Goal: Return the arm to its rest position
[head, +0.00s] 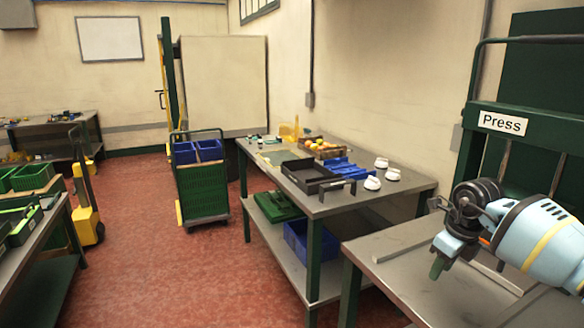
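My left arm and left gripper are not in view.
A workbench (413,186) in the middle carries a black tray (296,183), a blue tray (350,172), a wooden crate (325,156) of oranges and several white objects. The press (540,130) stands at right. A green cart (203,192) stands left of the bench; red floor lies open.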

